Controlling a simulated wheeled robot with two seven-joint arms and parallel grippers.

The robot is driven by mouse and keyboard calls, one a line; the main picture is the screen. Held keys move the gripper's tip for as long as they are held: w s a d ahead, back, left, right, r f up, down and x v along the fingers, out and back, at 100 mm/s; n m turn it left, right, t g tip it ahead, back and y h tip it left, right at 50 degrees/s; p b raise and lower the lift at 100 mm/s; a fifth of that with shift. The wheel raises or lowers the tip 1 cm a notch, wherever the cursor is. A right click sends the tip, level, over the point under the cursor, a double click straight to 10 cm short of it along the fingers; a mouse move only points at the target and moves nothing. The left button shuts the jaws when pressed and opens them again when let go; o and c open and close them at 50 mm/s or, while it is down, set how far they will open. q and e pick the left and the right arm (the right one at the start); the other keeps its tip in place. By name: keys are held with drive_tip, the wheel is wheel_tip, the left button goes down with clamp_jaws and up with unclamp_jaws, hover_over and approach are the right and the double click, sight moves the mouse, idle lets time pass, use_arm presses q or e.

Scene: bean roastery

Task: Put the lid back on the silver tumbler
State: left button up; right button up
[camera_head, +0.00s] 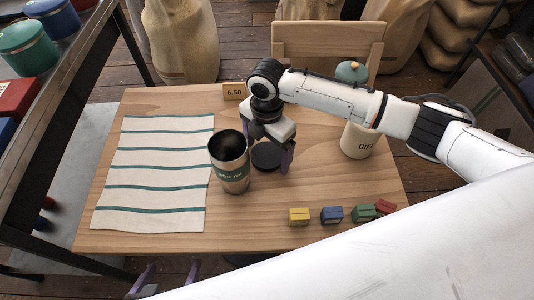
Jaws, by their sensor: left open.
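The silver tumbler (231,178) stands upright and open-topped on the wooden table, with a green band around it. The black round lid (266,157) is just right of the tumbler, apart from its mouth. My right gripper (268,155) points down over the lid, one purple finger on either side. The tumbler partly hides the left finger's tip, and I cannot tell whether the fingers press on the lid. My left gripper (167,280) is at the bottom edge, in front of the table, with its purple fingers apart and nothing seen between them.
A striped cloth (150,175) lies left of the tumbler. A price sign (234,91) stands behind it. A cream gift canister (357,141) is behind my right arm. Several small coloured boxes (332,214) line the front right. The table's front middle is clear.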

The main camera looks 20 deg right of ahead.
sight(267, 155)
drive_tip(key=c, duration=0.9)
wheel_tip(267, 155, up, 10)
drive_tip(key=shift+r, duration=0.1)
